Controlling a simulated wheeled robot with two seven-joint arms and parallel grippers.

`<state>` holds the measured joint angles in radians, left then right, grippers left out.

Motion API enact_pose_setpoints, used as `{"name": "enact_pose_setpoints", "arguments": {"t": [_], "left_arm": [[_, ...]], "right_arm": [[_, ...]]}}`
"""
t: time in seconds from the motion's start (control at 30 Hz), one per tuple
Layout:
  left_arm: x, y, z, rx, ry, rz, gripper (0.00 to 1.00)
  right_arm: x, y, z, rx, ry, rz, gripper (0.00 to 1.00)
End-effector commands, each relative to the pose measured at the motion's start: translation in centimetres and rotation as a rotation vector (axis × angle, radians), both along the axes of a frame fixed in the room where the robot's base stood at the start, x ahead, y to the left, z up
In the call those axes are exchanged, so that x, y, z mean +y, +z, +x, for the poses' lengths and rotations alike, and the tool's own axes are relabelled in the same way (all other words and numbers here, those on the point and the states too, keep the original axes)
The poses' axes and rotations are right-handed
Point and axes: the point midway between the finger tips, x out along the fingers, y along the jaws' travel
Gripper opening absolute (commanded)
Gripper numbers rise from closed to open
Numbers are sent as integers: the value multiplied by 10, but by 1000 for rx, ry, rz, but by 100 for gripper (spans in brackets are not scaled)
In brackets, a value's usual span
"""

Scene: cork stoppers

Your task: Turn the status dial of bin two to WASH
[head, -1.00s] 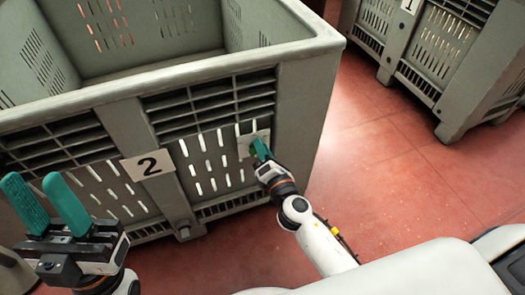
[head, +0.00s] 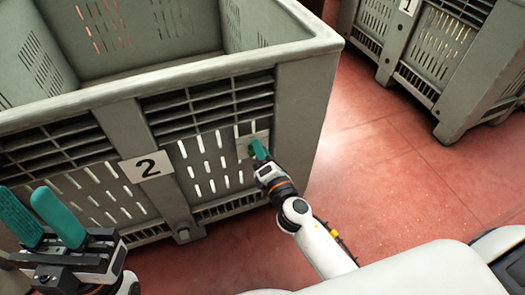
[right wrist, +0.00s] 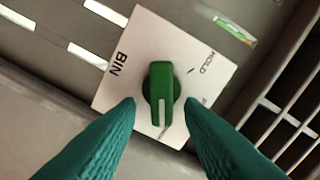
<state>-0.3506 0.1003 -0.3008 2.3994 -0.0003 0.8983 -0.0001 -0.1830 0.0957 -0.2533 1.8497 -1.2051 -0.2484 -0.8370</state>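Bin two is the large grey slatted crate (head: 296,112) with a "2" label (head: 146,166). Its white dial plate (right wrist: 191,57) reads BIN on the left and HOLD on the upper right; another label at the right is partly hidden by a finger. The green dial (right wrist: 161,85) has a white mark at its lower end, pointing down in the right wrist view. My right gripper (right wrist: 160,103) is open, its green fingertips on either side of the dial, with visible gaps. It also shows at the plate in the head view (head: 259,149). My left gripper (head: 24,191) is open and empty at lower left.
Another grey bin (head: 445,55) labelled "1" (head: 409,6) stands at the upper right. The red floor (head: 385,170) between the bins is clear. Bin two's top is open, and the visible part inside looks empty.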

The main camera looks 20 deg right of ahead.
Motion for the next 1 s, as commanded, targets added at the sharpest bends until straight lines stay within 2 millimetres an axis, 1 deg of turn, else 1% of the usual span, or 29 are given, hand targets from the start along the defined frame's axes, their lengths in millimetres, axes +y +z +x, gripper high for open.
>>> {"name": "enact_pose_setpoints", "arguments": {"t": [0.13,0.23,0.37,0.5,0.6,0.7,0.83,1.0], "left_arm": [[0,0,0,1,0,0,36],[0,-1,0,1,0,0,36],[0,-4,0,-1,0,0,36],[0,-11,0,-1,0,0,36],[0,-17,0,-2,0,-1,36],[0,-22,0,-2,0,-1,36],[0,-27,0,-2,0,-1,36],[0,-28,0,-2,1,0,36]], "right_arm": [[0,0,-3,0,0,0,35],[0,-1,-14,0,0,0,35],[-1,-2,-38,3,-1,2,35],[-3,-4,-69,4,-2,2,35],[-3,-4,-88,3,-1,2,35],[-4,-4,-103,3,-1,2,35],[-4,-2,-115,1,0,1,35],[-4,0,-120,0,-1,0,35]]}}
